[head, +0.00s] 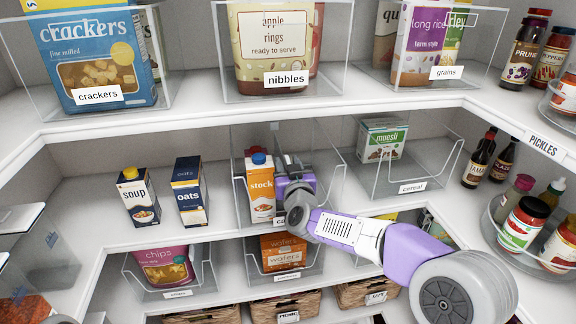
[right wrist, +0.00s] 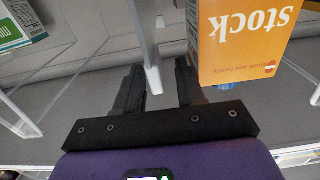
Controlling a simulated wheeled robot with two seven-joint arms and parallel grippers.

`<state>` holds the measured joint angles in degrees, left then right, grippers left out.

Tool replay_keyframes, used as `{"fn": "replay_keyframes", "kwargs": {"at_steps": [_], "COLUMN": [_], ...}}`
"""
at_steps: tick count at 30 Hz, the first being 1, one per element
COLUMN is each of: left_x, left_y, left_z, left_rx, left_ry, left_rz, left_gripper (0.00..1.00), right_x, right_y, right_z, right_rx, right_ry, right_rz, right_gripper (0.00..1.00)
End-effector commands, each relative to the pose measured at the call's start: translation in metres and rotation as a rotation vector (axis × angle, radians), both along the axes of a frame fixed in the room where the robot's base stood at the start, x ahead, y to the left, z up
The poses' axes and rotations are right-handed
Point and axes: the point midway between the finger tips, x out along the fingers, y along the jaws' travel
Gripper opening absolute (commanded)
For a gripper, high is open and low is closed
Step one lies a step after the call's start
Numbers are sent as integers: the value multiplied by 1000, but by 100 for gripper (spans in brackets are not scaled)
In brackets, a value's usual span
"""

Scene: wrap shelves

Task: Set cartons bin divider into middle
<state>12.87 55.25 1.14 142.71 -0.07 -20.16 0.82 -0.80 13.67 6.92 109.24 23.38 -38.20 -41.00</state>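The clear cartons bin (head: 240,190) stands on the middle shelf, its label partly hidden by my right arm. An orange stock carton (head: 261,190) stands upright in its left part; it shows upside down in the right wrist view (right wrist: 245,42). My right gripper (head: 284,180) is inside the bin, just right of the carton. In the right wrist view a clear divider panel (right wrist: 146,40) reaches between my fingers, close to the left one, with a gap on the other side. The fingers are apart. My left gripper is not in view.
A soup carton (head: 138,197) and an oats carton (head: 188,192) stand left of the bin. The cereal bin (head: 440,165) with a muesli box (head: 381,140) is to the right. Bins of crackers (head: 95,60), nibbles and grains stand above; chips and wafers bins are below.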

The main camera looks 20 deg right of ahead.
Motion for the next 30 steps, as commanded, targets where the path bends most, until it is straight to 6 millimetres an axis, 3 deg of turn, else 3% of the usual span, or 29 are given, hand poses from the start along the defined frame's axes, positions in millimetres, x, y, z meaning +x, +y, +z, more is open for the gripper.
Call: {"fn": "replay_keyframes", "kwargs": {"at_steps": [7, 15, 21, 30], "left_x": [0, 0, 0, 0], "left_y": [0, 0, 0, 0], "left_z": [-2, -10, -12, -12], "left_rx": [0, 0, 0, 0], "left_ry": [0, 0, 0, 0], "left_rz": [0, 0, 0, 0], "left_gripper": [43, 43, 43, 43], "right_x": [-8, -50, -71, -75], "right_y": [1, 6, 9, 10], "right_z": [0, 0, 0, 0], "right_rx": [0, 0, 0, 0], "right_ry": [0, -2, -1, 0], "right_rz": [1, 0, 0, 0], "right_gripper": [38, 38, 38, 38]}}
